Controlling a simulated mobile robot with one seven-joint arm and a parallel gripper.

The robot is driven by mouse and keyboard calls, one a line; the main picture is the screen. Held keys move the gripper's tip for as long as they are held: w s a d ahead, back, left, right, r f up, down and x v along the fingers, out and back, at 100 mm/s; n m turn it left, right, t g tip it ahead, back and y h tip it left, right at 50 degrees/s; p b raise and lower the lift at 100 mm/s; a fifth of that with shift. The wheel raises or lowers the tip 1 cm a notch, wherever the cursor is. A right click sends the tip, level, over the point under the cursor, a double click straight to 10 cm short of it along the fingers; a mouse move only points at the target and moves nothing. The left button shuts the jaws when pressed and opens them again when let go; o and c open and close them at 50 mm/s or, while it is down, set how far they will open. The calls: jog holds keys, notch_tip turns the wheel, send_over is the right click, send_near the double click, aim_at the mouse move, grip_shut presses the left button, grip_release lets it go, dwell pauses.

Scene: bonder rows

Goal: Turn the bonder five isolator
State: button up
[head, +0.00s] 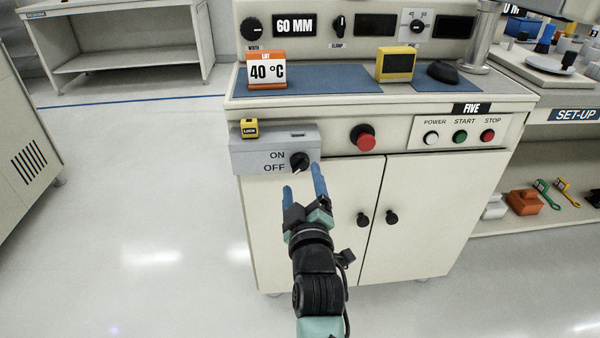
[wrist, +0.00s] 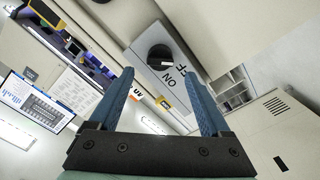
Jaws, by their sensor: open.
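The bonder marked FIVE (head: 400,178) is a cream cabinet. A grey isolator box (head: 252,160) is on its front at the upper left, with a black rotary knob (head: 300,161) beside the ON and OFF labels. The knob's exact setting is hard to tell. A yellow lock tag (head: 249,128) sits on top of the box. My gripper (head: 304,181) has blue fingers, spread apart and empty, just below and in front of the knob. In the wrist view the knob (wrist: 160,57) shows beyond the open fingertips, roughly between them, apart from both fingers.
A red mushroom button (head: 366,141) is right of the isolator. POWER, START and STOP buttons (head: 460,136) are further right. Two black door knobs (head: 377,218) stick out below. Floor (head: 130,200) at left is clear.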

aim_at(299, 167)
jog(key=shift+w+b, duration=0.45)
jog(key=shift+w, duration=1.7)
grip_shut()
